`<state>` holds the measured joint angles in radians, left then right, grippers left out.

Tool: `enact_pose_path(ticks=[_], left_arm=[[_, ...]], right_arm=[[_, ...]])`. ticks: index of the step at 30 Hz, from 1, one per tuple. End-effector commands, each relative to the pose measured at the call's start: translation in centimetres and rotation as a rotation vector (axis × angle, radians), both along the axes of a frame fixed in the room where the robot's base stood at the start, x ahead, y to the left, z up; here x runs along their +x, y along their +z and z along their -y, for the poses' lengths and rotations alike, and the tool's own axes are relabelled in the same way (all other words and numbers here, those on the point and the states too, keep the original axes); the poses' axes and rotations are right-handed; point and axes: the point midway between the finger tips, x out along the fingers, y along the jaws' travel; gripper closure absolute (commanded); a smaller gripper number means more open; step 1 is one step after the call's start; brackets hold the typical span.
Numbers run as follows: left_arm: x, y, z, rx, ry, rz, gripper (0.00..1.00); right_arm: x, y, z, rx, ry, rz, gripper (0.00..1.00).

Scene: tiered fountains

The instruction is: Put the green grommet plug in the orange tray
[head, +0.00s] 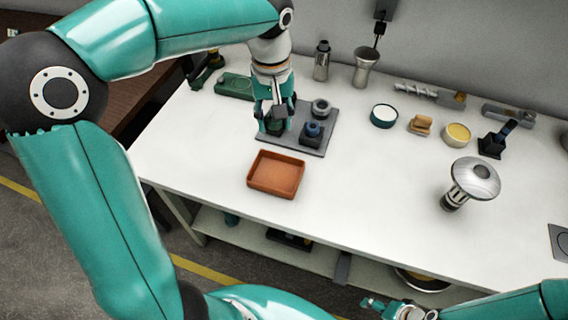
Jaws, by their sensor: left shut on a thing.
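The orange tray (276,190) lies empty near the front edge of the white table. My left gripper (272,122) points down over a dark grey plate (312,145) behind the tray. It is shut on a small dark green piece (275,129), which looks like the green grommet plug. The fingers hide much of it, and I cannot tell whether it still touches the plate. My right gripper (376,305) is low at the bottom of the view, in front of the table; its finger opening is unclear.
A blue-topped dark piece (313,131) and a grey ring piece (320,107) are on the plate beside my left gripper. A green case (235,86) lies to its left. Round tins, a metal cup (366,68) and a mushroom-shaped metal piece (474,180) stand further right.

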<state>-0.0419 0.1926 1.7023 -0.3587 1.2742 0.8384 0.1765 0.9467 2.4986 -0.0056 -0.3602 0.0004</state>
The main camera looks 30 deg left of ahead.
Motion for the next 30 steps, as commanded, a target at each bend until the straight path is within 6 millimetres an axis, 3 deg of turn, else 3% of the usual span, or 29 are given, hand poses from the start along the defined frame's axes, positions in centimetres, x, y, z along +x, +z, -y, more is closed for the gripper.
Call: enact_pose_path(ticks=[16, 30], left_arm=[[-0.1, -12.9, 0.0, 0.001, -0.002, -0.007, 0.81], [0.0, -18.1, 0.1, 0.001, -0.004, -0.006, 0.81]], right_arm=[[0.0, -1.0, 0.0, 0.000, 0.000, -0.001, 0.30], [0.0, -1.2, 0.0, 0.000, 0.000, 0.000, 0.30]])
